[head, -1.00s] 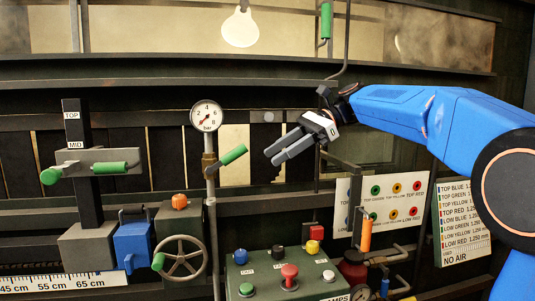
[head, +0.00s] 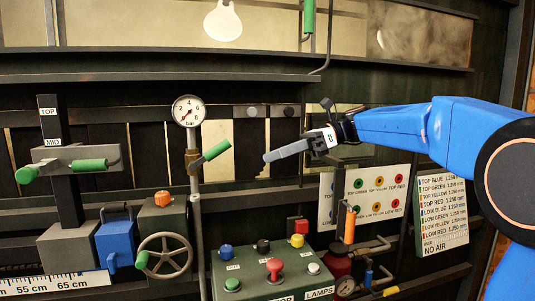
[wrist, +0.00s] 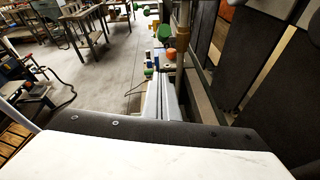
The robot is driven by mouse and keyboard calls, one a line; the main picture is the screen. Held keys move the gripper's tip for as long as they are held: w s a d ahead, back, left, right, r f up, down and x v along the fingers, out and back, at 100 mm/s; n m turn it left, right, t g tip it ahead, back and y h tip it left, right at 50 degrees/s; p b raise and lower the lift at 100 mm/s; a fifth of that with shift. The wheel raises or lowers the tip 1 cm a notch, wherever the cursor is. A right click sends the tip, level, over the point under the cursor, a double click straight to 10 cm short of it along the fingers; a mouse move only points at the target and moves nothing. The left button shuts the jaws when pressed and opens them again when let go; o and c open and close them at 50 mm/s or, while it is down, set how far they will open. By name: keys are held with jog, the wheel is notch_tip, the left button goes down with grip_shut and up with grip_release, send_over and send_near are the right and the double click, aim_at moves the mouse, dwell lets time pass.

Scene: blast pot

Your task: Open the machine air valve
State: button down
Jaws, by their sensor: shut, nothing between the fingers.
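The air valve has a brass body (head: 193,160) on a vertical grey pipe, below a round bar gauge (head: 188,111). Its green handle (head: 217,150) slants up to the right. My gripper (head: 267,157) is shut and empty. It points left, level with the handle and a short gap to the right of its tip in the head view; the depth between them cannot be told. In the wrist view the grey fingers (wrist: 162,98) reach forward beside a brass-coloured pipe (wrist: 183,25).
Below are a handwheel (head: 164,256), a green button box (head: 270,272) and an orange knob (head: 162,198). Left stands a post with a green-handled lever (head: 90,165). A label board (head: 375,195) and a red canister (head: 338,262) are at right. Open floor shows in the wrist view.

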aim_at(209, 154)
jog(key=s+a, duration=0.1)
jog(key=a, duration=0.8)
jog(key=shift+s+a+r, duration=0.3)
jog(key=shift+a+r, duration=0.05)
jog(key=shift+r, duration=0.1)
